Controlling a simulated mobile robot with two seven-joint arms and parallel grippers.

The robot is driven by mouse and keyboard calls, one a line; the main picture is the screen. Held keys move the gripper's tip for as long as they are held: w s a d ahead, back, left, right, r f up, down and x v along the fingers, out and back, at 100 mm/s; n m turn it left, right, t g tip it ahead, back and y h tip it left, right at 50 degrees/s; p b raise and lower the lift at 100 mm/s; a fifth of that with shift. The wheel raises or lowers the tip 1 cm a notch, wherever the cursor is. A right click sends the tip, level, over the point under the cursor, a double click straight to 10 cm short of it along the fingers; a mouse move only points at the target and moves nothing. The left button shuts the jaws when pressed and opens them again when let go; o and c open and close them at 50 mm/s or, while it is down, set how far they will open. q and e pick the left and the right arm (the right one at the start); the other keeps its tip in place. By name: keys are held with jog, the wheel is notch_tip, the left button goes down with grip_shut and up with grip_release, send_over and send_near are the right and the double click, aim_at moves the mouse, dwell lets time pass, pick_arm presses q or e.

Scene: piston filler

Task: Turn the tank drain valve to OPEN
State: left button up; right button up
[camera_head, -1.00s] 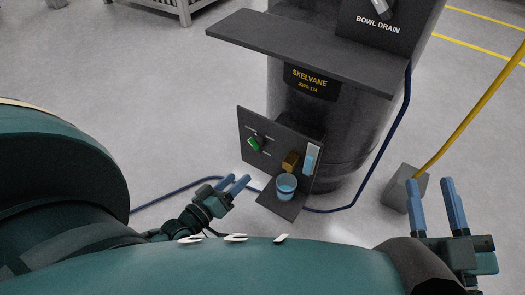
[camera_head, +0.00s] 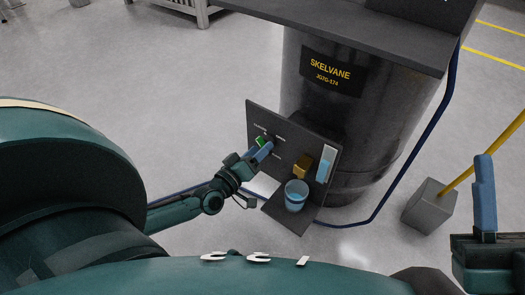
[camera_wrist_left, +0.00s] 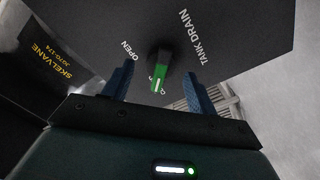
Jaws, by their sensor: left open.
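The tank drain valve handle (camera_wrist_left: 160,82) is dark with a green end. It sits on the dark panel (camera_wrist_left: 225,25) marked TANK DRAIN. In the left wrist view its green end points down toward a mostly hidden label, away from the OPEN label (camera_wrist_left: 130,50) at its upper left. My left gripper (camera_wrist_left: 159,70) is open, with one blue finger on each side of the handle and gaps showing. In the head view my left gripper (camera_head: 265,148) partly covers the green handle (camera_head: 260,141). My right gripper (camera_head: 484,195) is at the right edge, with one finger visible.
A blue cup (camera_head: 296,197) stands on the panel's lower shelf, below a yellow-brown block (camera_head: 303,166) and a light-blue gauge (camera_head: 325,168). The dark SKELVANE tank (camera_head: 350,130) stands behind. A grey block with a yellow pole (camera_head: 430,205) and a dark-blue hose (camera_head: 400,180) are to the right.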

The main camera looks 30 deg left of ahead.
pick_arm(q)
jog(key=shift+w+d, duration=0.15)
jog(key=shift+w, duration=0.95)
pick_arm(e)
jog(key=shift+s+r+n+y, duration=0.15)
jog(key=shift+r+n+y, duration=0.35)
jog(key=shift+n+y, duration=0.2)
pick_arm(q)
jog(key=shift+c, duration=0.6)
jog(key=c, duration=0.9)
pick_arm(e)
jog(key=shift+r, duration=0.1)
